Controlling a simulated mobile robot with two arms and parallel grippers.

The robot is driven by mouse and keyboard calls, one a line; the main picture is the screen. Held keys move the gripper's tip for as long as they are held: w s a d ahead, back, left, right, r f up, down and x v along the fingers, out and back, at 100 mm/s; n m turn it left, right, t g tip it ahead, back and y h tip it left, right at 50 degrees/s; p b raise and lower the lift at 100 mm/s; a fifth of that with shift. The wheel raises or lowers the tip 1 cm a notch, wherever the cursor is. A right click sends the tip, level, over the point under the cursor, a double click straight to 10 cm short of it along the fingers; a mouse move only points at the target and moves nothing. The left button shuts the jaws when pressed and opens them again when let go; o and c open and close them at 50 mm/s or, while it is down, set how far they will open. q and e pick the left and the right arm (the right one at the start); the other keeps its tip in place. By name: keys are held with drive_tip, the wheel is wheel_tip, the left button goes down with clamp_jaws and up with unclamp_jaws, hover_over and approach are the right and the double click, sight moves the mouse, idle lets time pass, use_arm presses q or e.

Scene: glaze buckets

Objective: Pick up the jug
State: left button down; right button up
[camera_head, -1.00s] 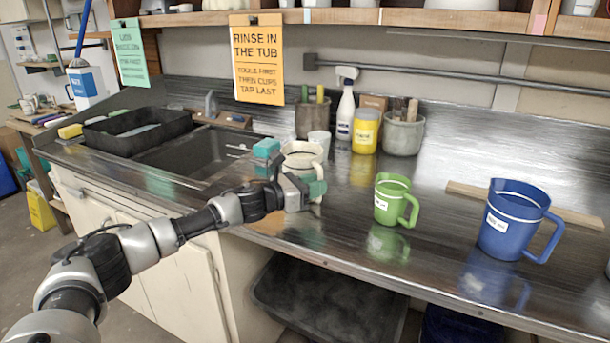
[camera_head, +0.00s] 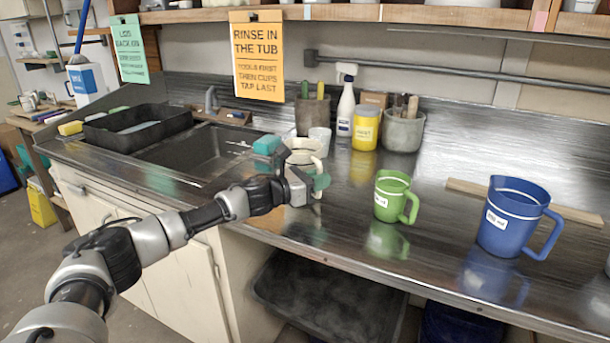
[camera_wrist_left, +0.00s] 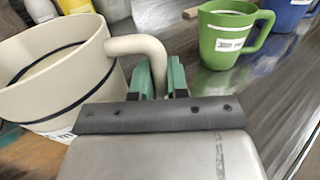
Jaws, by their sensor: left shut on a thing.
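The cream jug (camera_head: 304,147) with a dark band is at the counter's front, right of the sink, partly hidden by my left gripper (camera_head: 316,184). In the left wrist view the jug (camera_wrist_left: 55,75) is large at the left. Its handle (camera_wrist_left: 140,44) runs between the teal fingers of my left gripper (camera_wrist_left: 161,80), which are shut on it. The jug looks about upright; whether its base touches the counter is hidden. A green jug (camera_head: 389,196) and a blue jug (camera_head: 510,220) stand farther right. My right gripper is not in view.
The sink (camera_head: 200,150) with a black tub (camera_head: 138,128) lies to the left. A white cup (camera_head: 320,140), spray bottle (camera_head: 345,110), yellow jar (camera_head: 366,128) and grey pot (camera_head: 402,134) stand behind. Bare counter (camera_head: 345,215) separates the cream and green jugs.

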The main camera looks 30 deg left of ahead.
use_arm(q)
drive_tip(key=shift+s+d+f, duration=0.1)
drive_tip(key=shift+d+f, duration=0.15)
drive_tip(key=shift+f, duration=0.15)
idle(0.5)
drive_tip(key=shift+r, duration=0.2)
drive_tip(key=shift+r, duration=0.1)
drive_tip(key=shift+r, duration=0.15)
drive_tip(key=shift+w+a+r, duration=0.1)
drive_tip(key=shift+w+r, duration=0.05)
drive_tip(key=shift+r, duration=0.5)
drive_tip(key=shift+w+a+r, duration=0.1)
drive_tip(key=shift+r, duration=0.5)
drive_tip(key=shift+d+r+p, duration=0.2)
drive_tip(key=shift+r+p, duration=0.2)
drive_tip(key=shift+r, duration=0.45)
drive_tip(key=s+d+r+p, duration=0.2)
drive_tip(key=d+r, duration=0.4)
drive_tip(key=d, duration=0.5)
drive_tip(key=shift+r+p, duration=0.35)
drive_tip(key=shift+p, duration=0.3)
drive_tip(key=shift+s, duration=0.1)
